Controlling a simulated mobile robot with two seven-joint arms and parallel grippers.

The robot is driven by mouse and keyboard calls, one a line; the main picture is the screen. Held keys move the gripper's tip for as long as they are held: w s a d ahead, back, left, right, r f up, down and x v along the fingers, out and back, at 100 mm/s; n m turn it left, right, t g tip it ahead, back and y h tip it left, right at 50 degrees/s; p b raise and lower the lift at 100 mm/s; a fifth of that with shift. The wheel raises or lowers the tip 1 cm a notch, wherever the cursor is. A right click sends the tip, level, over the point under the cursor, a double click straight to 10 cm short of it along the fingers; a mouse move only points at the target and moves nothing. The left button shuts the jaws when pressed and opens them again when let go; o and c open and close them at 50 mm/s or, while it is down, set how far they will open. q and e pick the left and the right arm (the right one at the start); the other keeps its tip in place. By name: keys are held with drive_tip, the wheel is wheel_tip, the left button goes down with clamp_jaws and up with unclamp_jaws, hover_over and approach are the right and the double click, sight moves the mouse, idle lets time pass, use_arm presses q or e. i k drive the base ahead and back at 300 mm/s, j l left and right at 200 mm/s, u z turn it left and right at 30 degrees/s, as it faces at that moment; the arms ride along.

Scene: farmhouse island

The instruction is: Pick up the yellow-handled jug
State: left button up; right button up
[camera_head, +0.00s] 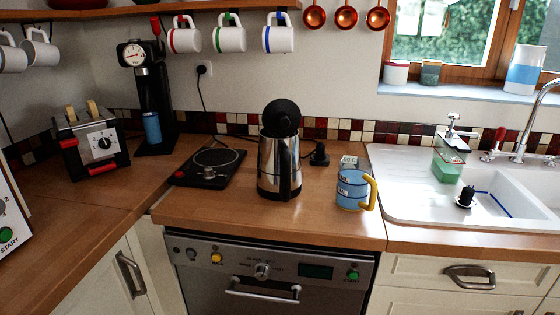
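The yellow-handled jug (351,189) is a small blue vessel with a yellow handle (371,192) on its right side. It stands upright on the wooden counter, near the front edge above the oven and just left of the sink. Neither of my grippers shows in the head view.
A steel kettle (268,165) with its black lid raised stands left of the jug. A black hot plate (207,167) lies further left. The white sink (403,188) begins right of the jug. A black plug (319,153) and a small white box (348,161) sit behind it.

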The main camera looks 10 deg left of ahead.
sight(355, 180)
drive_tip(key=i+l, duration=0.1)
drive_tip(key=l, duration=0.25)
drive_tip(key=i+l, duration=0.1)
drive_tip(key=l, duration=0.25)
drive_tip(key=i+l, duration=0.1)
drive_tip(key=l, duration=0.3)
drive_tip(key=i+l, duration=0.15)
drive_tip(key=l, duration=0.2)
drive_tip(key=i+l, duration=0.1)
drive_tip(key=l, duration=0.25)
drive_tip(key=l+u, duration=0.1)
drive_tip(key=u, duration=1.1)
